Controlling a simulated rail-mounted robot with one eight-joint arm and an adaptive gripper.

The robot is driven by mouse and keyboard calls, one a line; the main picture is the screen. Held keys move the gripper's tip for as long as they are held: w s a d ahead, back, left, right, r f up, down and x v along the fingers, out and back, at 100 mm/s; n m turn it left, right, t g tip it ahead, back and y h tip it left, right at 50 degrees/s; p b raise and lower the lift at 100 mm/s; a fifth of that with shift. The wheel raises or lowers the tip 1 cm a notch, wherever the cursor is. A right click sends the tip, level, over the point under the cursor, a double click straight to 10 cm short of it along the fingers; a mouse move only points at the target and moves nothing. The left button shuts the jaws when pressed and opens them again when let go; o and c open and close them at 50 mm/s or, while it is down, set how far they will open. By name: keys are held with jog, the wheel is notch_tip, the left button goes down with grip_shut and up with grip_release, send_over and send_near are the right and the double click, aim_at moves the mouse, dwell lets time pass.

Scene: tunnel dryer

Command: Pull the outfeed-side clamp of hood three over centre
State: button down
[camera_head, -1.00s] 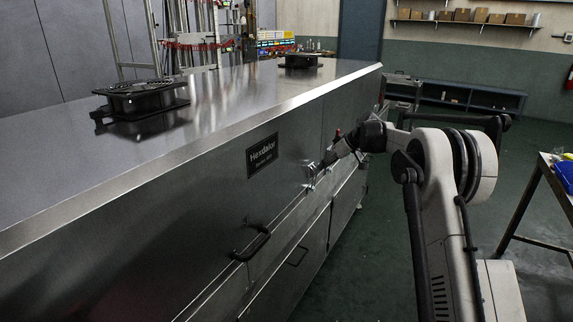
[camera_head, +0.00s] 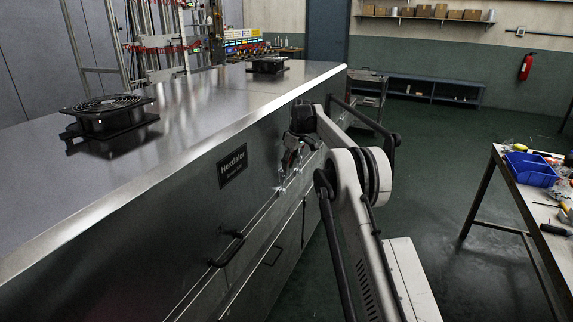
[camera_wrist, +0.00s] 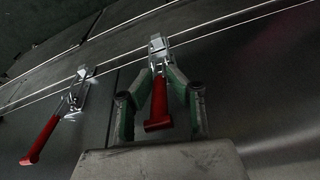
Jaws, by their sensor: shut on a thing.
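In the wrist view, a clamp with a red handle (camera_wrist: 158,106) and a bright metal latch (camera_wrist: 158,48) sits on the steel panel, straight ahead of my gripper (camera_wrist: 158,72). My gripper's greenish fingers stand on both sides of the red handle and close on it near its latch end. The handle's free end points back toward my palm. A second clamp with a red handle (camera_wrist: 40,139) is to the left, untouched. In the head view my gripper (camera_head: 286,178) is at the side of the steel hood (camera_head: 180,183); the held handle is mostly hidden there.
Black pull handles (camera_head: 228,249) stick out from the hood's side. Fans (camera_head: 104,115) stand on its top. A workbench with a blue bin (camera_head: 530,168) and tools is at the right. Green floor (camera_head: 440,150) is clear between.

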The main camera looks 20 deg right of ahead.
jog(key=shift+d, duration=0.1)
jog(key=c, duration=1.8)
grip_release()
jog(key=shift+o, duration=0.2)
jog(key=shift+r, duration=0.1)
jog(key=v, duration=1.1)
jog(key=shift+r, duration=0.4)
